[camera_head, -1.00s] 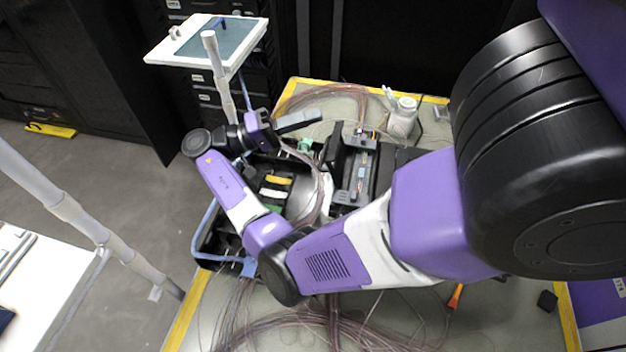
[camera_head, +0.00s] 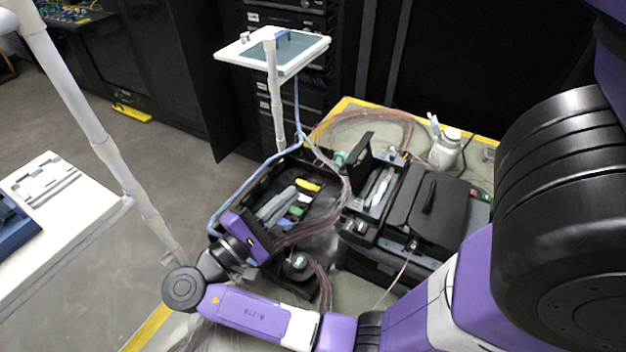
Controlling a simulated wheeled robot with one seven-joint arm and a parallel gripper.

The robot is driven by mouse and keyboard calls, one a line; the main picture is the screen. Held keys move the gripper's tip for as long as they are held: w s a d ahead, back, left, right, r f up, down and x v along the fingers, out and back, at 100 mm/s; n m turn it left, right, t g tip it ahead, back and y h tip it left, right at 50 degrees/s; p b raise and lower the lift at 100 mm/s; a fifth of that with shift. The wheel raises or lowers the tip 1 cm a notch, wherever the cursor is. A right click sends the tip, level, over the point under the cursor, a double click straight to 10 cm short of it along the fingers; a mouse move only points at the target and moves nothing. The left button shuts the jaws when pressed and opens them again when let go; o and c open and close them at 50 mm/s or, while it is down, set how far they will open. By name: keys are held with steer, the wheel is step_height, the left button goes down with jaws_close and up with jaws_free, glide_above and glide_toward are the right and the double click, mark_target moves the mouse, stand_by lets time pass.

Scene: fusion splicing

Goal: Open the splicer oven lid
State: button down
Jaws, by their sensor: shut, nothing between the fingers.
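The black splicer (camera_head: 375,195) stands on the bench right of centre. A small dark flap (camera_head: 357,153) stands upright at its back left, beside an open bay with a pale strip inside. A broad black cover (camera_head: 440,208) with a raised handle (camera_head: 430,197) lies closed on the right. I cannot tell which part is the oven lid. My gripper (camera_head: 288,196) is shut and empty, its grey fingers pointing up and right over the black tray, left of and apart from the splicer.
The black tray (camera_head: 223,208) left of the splicer holds yellow, green, white and blue items. Brown cables run between tray and splicer. A white bottle (camera_head: 445,152) stands behind the splicer. A white stand (camera_head: 318,43) rises behind the tray, and a white table (camera_head: 85,205) is at left.

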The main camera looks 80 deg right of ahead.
steer(key=s+d+r+p, duration=0.3)
steer(key=s+d+p, duration=0.3)
steer(key=s+d, duration=0.1)
steer(key=shift+s+d+p, duration=0.35)
steer(key=shift+s+d, duration=0.05)
steer(key=shift+d, duration=0.05)
steer(key=shift+d+r, duration=0.15)
steer(key=shift+d, duration=0.05)
